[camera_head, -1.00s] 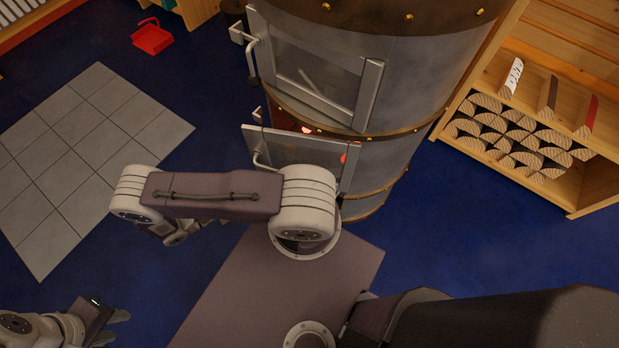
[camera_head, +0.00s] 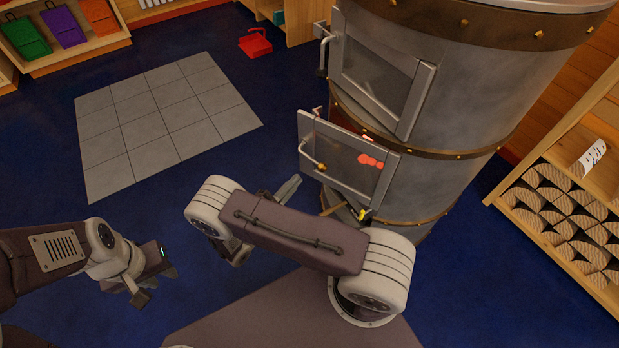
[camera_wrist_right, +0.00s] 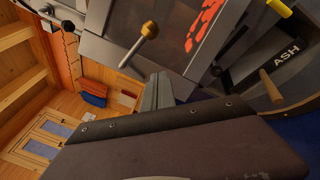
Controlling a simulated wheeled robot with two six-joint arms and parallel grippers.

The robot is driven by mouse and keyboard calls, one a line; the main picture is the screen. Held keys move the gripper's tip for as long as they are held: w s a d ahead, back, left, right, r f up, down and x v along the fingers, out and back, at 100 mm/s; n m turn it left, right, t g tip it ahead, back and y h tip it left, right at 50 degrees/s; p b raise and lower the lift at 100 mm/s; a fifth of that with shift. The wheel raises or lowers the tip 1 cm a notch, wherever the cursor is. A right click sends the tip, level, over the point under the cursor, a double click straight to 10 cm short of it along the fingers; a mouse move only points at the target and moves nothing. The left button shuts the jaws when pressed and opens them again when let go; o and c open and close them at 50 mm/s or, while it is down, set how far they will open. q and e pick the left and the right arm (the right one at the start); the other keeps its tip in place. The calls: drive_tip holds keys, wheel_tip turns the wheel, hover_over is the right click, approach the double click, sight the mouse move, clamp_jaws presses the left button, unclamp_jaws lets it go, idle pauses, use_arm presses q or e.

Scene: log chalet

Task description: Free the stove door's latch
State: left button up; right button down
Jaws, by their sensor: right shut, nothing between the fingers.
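The stove (camera_head: 460,110) has a lower glass door (camera_head: 342,158) that stands out from its frame at the left edge, with an orange glow showing in the glass. A thin handle with a brass knob (camera_head: 320,166) is on that door; the knob also shows in the right wrist view (camera_wrist_right: 149,30). My right gripper (camera_head: 290,187) is below and left of the knob. Its fingers (camera_wrist_right: 157,92) are shut, empty and apart from the knob. My left gripper (camera_head: 156,277) is open and empty, far left of the stove above the blue floor.
The upper stove door (camera_head: 382,75) is closed, with its own handle. An ash label (camera_wrist_right: 287,54) and a wooden grip (camera_wrist_right: 271,85) lie low on the stove. A log rack (camera_head: 570,215) stands at right. Grey floor tiles (camera_head: 165,125) are clear.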

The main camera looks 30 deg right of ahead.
sight(312, 159)
drive_tip(key=d+r, duration=0.1)
drive_tip(key=s+d, duration=0.1)
drive_tip(key=d, duration=0.1)
drive_tip(key=d+r+b, duration=0.1)
drive_tip(key=shift+s+d+r, duration=0.15)
drive_tip(key=shift+d+r, duration=0.05)
drive_tip(key=shift+r, duration=0.15)
drive_tip(key=n+p, duration=0.1)
drive_tip(key=r+n+p, duration=0.1)
drive_tip(key=p, duration=0.1)
drive_tip(key=shift+s+d+r, duration=0.25)
drive_tip(key=shift+s+d, duration=0.15)
